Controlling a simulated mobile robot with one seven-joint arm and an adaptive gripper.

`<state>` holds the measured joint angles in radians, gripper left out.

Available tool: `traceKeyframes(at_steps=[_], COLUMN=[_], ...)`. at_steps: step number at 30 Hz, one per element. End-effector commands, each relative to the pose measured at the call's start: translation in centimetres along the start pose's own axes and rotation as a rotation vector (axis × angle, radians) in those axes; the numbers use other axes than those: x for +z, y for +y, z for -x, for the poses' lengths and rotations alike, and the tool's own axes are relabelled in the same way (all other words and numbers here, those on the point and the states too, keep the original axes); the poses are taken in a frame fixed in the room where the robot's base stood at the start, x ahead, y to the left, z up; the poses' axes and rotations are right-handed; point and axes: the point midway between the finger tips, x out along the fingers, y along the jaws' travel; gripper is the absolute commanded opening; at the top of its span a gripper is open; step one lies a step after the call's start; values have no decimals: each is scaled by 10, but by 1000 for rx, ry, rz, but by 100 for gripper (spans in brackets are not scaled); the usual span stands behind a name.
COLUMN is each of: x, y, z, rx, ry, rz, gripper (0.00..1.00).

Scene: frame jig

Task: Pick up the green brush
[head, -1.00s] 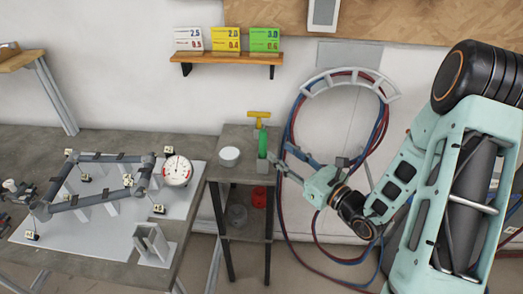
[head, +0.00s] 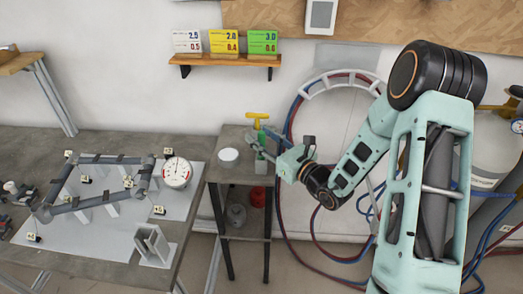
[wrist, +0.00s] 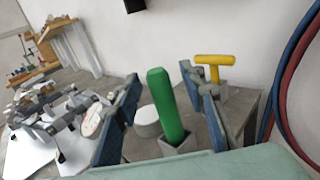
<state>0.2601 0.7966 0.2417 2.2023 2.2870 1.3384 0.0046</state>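The green brush (wrist: 165,105) shows as a thick upright green handle standing in a small grey holder (wrist: 183,142) on the side stand (head: 230,174). In the head view only a little of its green (head: 262,138) shows behind the fingers. My gripper (wrist: 160,76) is open, with one finger to the left of the handle and one to the right in the wrist view. I see gaps between the handle and both fingers. In the head view my gripper (head: 260,143) reaches over the stand from the right. The brush's lower end is hidden in the holder.
A yellow T-handled tool (wrist: 214,62) stands close behind the brush. A white round container (head: 228,155) is to its left on the stand. Hoses (head: 290,220) hang to the right. The jig table (head: 110,245) is at the left.

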Motion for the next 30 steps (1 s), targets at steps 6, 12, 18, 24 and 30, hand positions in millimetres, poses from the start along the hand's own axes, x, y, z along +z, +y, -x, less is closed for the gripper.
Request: traceKeyframes(at_steps=[6, 12, 18, 24, 30], x=[0, 0, 0, 5, 23], y=[0, 0, 0, 0, 0], z=[0, 0, 0, 0, 0], rx=[0, 0, 0, 0, 0], ry=[0, 0, 0, -1, -1], rz=[0, 0, 1, 1, 3], gripper=[16, 0, 0, 0, 0])
